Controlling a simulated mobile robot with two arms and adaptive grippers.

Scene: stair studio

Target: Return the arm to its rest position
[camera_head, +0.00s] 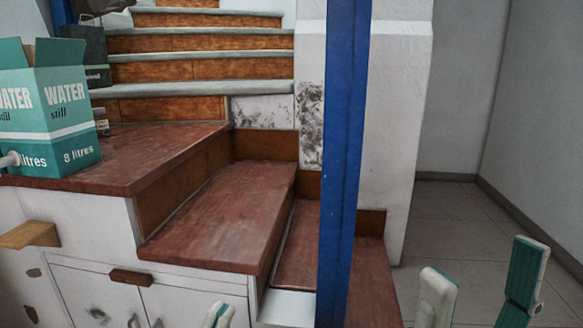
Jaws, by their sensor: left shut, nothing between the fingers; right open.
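My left gripper (219,314) shows only as pale and green fingertips at the bottom edge, in front of the white cabinet. Its fingers are together and I see nothing held in them. The rest of it is below the picture. My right gripper (484,265) is at the bottom right, over the grey tiled floor. Its two green-padded fingers stand wide apart with nothing between them. Neither gripper appears to touch anything.
A teal and white water box (66,115), flaps open, stands on the red landing (150,150) at left. A dark bag (92,50) is behind it. A blue post (343,160) rises between my grippers. Red steps (225,215) fill the middle; floor (450,225) at right is clear.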

